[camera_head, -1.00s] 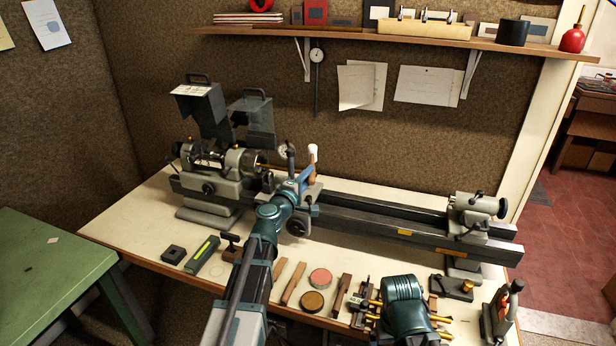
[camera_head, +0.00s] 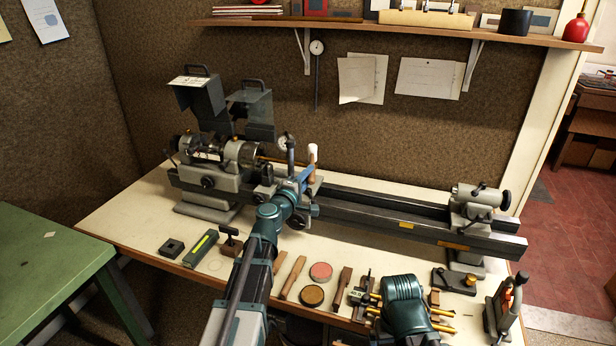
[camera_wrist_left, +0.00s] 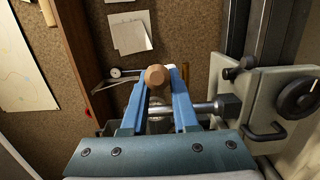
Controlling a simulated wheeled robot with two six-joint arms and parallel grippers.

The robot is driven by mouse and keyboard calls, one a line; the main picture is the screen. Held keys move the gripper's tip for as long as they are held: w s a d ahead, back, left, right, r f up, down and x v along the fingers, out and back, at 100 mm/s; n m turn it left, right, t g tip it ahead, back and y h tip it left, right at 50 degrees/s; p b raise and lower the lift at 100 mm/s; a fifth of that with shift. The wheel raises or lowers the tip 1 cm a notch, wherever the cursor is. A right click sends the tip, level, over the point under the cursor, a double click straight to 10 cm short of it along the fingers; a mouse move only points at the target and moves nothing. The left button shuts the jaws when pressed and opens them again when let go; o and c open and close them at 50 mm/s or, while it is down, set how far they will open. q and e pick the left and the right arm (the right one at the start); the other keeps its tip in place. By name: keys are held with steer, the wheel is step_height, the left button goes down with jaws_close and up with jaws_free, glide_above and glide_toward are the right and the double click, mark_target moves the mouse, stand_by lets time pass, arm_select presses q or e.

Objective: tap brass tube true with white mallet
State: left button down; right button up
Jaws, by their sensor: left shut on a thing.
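My left gripper (camera_head: 306,176) is shut on the wooden handle of the mallet. The mallet's white head (camera_head: 313,152) stands up above the blue fingers, in front of the back wall. In the left wrist view the round end of the wooden handle (camera_wrist_left: 157,76) sits between the two blue fingers and hides most of the head. The thin brass tube (camera_head: 275,161) runs right from the lathe chuck (camera_head: 243,153) and passes behind the dial gauge post, left of the mallet. I cannot tell whether mallet and tube touch.
The lathe bed (camera_head: 400,225) runs right to the tailstock (camera_head: 480,200). Files, round tins (camera_head: 320,271) and small tools lie along the bench front. A dial gauge (camera_head: 284,141) stands close beside my left gripper. A shelf (camera_head: 400,32) hangs above.

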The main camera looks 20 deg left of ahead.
arm_select(q)
steer(key=shift+f, duration=0.15)
steer(key=shift+r, duration=0.3)
stand_by(0.6)
steer(key=shift+f, duration=0.2)
stand_by(0.3)
steer(key=shift+r, duration=0.15)
stand_by(1.0)
steer(key=shift+d, duration=0.1)
